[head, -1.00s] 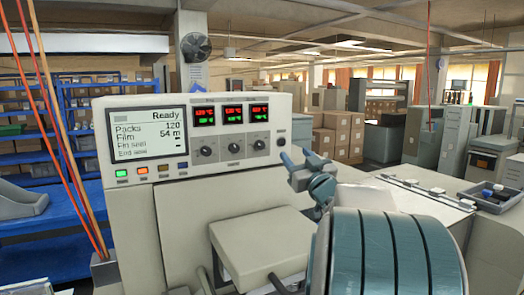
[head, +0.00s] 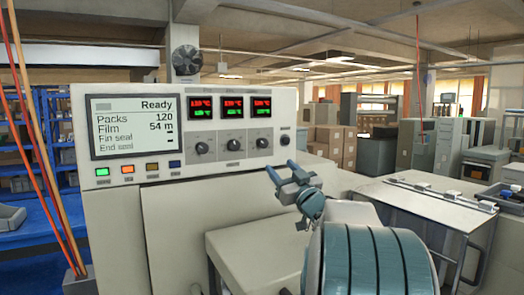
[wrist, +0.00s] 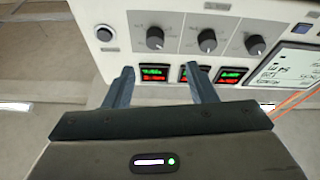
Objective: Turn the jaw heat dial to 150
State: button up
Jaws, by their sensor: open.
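The control panel (head: 185,112) carries a row of three dark dials: left (head: 201,148), middle (head: 233,143) and right (head: 264,142). Each has a red-and-green display above it. The dial labels are too small to read, so I cannot tell which is jaw heat or its setting. In the upside-down wrist view, the same dials (wrist: 155,38) (wrist: 207,40) (wrist: 255,44) lie beyond the displays. My gripper (head: 281,168) is open and empty, right of and below the right dial. Its fingers (wrist: 161,69) point at the panel, apart from all dials.
A round dark button (head: 284,140) sits right of the dials. A screen (head: 135,126) reads Ready, with coloured buttons below it. A beige housing (head: 255,245) juts out under the panel. Red and orange cords (head: 38,140) hang at the left.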

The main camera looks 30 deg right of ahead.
aim_at(263, 145)
jog(key=p+x, duration=0.1)
jog(key=x, duration=0.2)
jog(key=p+x, duration=0.1)
jog(key=x, duration=0.3)
jog(key=d+p+x, duration=0.1)
jog(key=x, duration=0.3)
jog(key=shift+w+r, duration=0.15)
jog(key=c, duration=1)
jog(key=shift+o, duration=0.2)
jog(key=shift+a+m+h, duration=0.15)
jog(key=shift+m+h, duration=0.15)
jog(key=shift+h, duration=0.1)
